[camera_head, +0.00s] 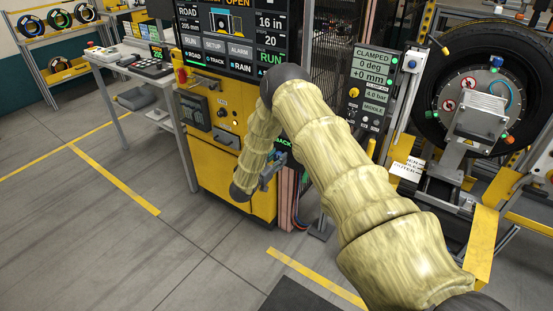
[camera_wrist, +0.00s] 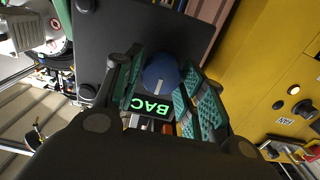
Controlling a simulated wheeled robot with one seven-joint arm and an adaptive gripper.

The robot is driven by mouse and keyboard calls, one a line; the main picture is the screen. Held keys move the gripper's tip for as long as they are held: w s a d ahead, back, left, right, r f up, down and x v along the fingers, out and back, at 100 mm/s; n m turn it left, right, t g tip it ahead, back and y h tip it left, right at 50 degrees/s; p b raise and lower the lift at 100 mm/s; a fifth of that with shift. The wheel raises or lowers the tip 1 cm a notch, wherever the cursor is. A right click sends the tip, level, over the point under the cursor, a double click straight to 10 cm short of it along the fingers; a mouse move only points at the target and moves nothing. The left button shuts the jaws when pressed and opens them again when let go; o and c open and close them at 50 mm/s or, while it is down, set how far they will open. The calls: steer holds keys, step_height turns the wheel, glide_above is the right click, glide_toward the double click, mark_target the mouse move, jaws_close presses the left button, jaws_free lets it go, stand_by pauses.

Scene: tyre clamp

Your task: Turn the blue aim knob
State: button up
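The blue aim knob (camera_wrist: 160,72) is round with a white pointer line, on a dark panel in the wrist view. The line points nearly straight down in that picture. A lit green label (camera_wrist: 152,106), partly hidden, reads "BAC". In the head view my gripper (camera_head: 270,172) is at the right side of the yellow cabinet (camera_head: 218,155), and the knob is hidden there.
A large control screen (camera_head: 232,35) stands above the cabinet. A status panel (camera_head: 372,85) reading "CLAMPED" is right of it. A tyre (camera_head: 432,90) in its clamp is at the right. A grey table (camera_head: 110,62) stands left; the floor in front is clear.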

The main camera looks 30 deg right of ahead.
steer(key=c, duration=0.4)
steer(key=shift+n, duration=0.4)
steer(key=n+b, duration=0.1)
steer(key=n, duration=0.3)
steer(key=shift+w+a+f+b, duration=0.1)
steer(key=shift+w+b, duration=0.05)
steer(key=shift+b, duration=0.2)
steer(key=n+b, duration=0.1)
steer(key=n, duration=0.6)
steer(key=o, duration=1)
steer(key=shift+w+a, duration=0.1)
